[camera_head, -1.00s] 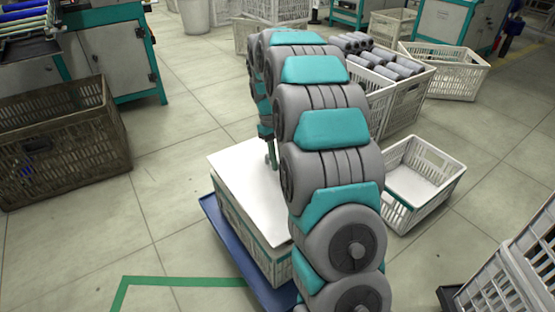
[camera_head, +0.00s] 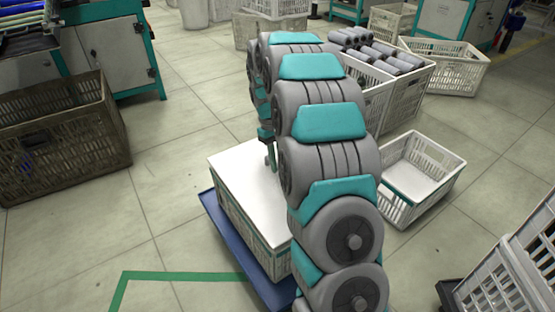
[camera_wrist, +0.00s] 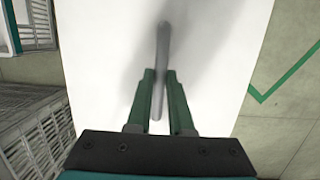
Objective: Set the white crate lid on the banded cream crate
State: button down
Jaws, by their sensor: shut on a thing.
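The white lid (camera_head: 240,180) is a flat sheet lying level over the cream crate (camera_head: 245,226), which has teal bands and stands on a blue base. The lid covers the crate's top with its edges about in line; I cannot tell whether it rests fully on the rim. My gripper (camera_head: 270,158) is above the lid, partly hidden by my arm. In the wrist view my gripper (camera_wrist: 161,78) is shut on the grey bar handle (camera_wrist: 162,45) in the middle of the lid (camera_wrist: 105,50). The crate's far sides and inside are hidden.
An open white crate (camera_head: 432,160) stands to the right. Behind it is a crate of grey rolls (camera_head: 410,95). A brown crate (camera_head: 60,150) stands at the left. The blue base (camera_head: 238,253) rims the cream crate. Floor is clear at the left front, with a green line (camera_head: 190,276).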

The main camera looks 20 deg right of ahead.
jog(key=shift+f, duration=1)
jog(key=c, duration=0.7)
grip_release()
jog(key=shift+c, duration=0.2)
jog(key=shift+w+a+r, duration=0.1)
jog(key=shift+w+r, duration=0.15)
jog(key=shift+r, duration=1)
jog(key=shift+w+r, duration=0.2)
jog(key=shift+r, duration=1.1)
jog(key=shift+w+a+r, duration=0.1)
jog(key=shift+w+r, duration=0.15)
jog(key=shift+r, duration=1)
